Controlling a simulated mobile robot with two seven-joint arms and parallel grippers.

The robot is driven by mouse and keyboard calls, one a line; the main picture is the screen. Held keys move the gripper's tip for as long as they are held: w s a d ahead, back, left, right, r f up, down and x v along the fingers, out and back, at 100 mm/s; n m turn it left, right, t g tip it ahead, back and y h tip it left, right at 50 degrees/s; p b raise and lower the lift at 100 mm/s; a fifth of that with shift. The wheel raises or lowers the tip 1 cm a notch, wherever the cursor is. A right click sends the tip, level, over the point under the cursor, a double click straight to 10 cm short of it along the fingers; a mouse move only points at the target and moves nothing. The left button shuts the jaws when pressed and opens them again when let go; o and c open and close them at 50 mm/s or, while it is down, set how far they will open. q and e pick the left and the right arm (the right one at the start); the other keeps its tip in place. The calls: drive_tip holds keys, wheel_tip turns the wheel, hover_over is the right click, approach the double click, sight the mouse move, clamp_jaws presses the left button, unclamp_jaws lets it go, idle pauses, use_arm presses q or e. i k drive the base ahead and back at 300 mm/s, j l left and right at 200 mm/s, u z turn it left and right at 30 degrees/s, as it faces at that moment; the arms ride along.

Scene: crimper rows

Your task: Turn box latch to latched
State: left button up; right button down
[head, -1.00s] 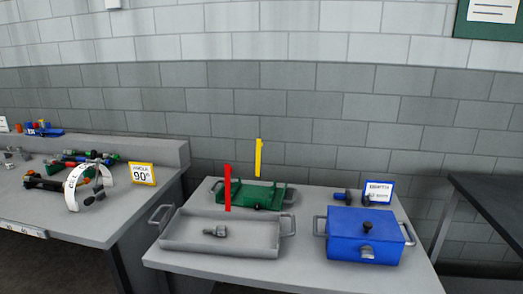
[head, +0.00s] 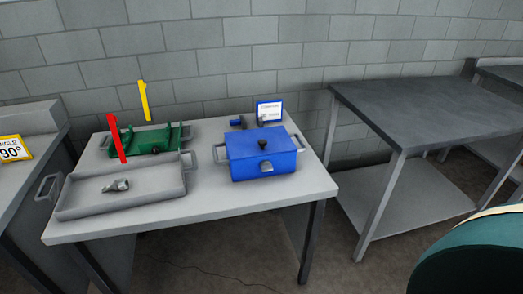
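The blue box (head: 262,155) stands closed on the right half of the light grey table. It has a dark knob on its lid, grey side handles, and a grey latch (head: 266,168) on its front face. I cannot tell from here whether the latch is latched. Neither of my grippers shows in the head view.
A grey tray (head: 130,203) with a metal fitting (head: 117,186) lies left of the box. Behind it is a green fixture (head: 151,139) with upright red and yellow bars. A dark table (head: 430,100) stands right, past a floor gap. A teal rounded object (head: 470,255) fills the lower right.

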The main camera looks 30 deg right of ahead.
sight(266, 166)
drive_tip(key=l+z, duration=0.35)
drive_tip(key=z, duration=0.15)
drive_tip(key=i+l+z, duration=0.15)
drive_tip(key=l+z, duration=0.15)
drive_tip(key=z, duration=0.2)
drive_tip(key=i+l+z, duration=0.15)
drive_tip(key=z, duration=0.35)
drive_tip(key=l, duration=0.1)
